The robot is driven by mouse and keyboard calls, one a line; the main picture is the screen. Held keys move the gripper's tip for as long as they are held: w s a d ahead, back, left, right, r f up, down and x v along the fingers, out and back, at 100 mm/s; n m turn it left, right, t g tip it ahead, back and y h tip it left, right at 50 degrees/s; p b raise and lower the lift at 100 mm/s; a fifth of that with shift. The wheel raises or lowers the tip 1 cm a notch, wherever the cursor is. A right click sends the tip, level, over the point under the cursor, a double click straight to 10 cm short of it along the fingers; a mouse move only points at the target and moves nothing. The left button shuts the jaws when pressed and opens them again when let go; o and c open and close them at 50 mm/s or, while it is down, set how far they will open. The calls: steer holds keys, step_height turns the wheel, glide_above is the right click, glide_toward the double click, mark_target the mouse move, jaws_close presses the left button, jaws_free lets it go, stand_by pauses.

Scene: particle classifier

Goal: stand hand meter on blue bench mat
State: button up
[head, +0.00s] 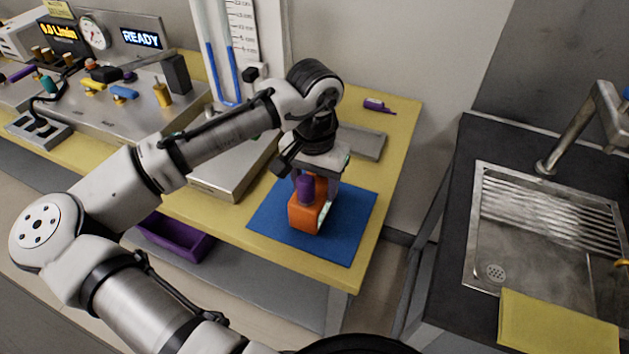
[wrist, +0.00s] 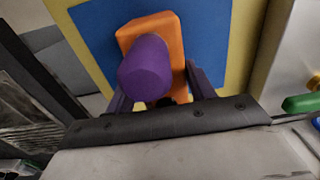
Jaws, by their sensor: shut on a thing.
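The hand meter (head: 304,216) is an orange block with a purple knob or handle on it. In the head view it is upright over the blue bench mat (head: 358,218), near the mat's middle. My gripper (head: 316,182) is above the meter, pointing down, with its jaws shut on it. In the wrist view the orange body (wrist: 150,26) and the purple part (wrist: 146,68) sit between the fingers, with the blue mat (wrist: 205,30) behind. I cannot tell whether the meter's base touches the mat.
The mat lies on the yellow bench top (head: 395,150) near its right front corner. A steel-topped unit (head: 235,165) and a grey tray (head: 362,142) stand close behind. A purple bin (head: 175,238) is below the bench. A sink (head: 540,230) is at right, past a gap.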

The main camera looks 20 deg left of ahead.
steer(key=o, duration=1.3)
steer(key=shift+c, duration=0.2)
step_height(320, 180, up, 12)
steer(key=shift+r, duration=0.15)
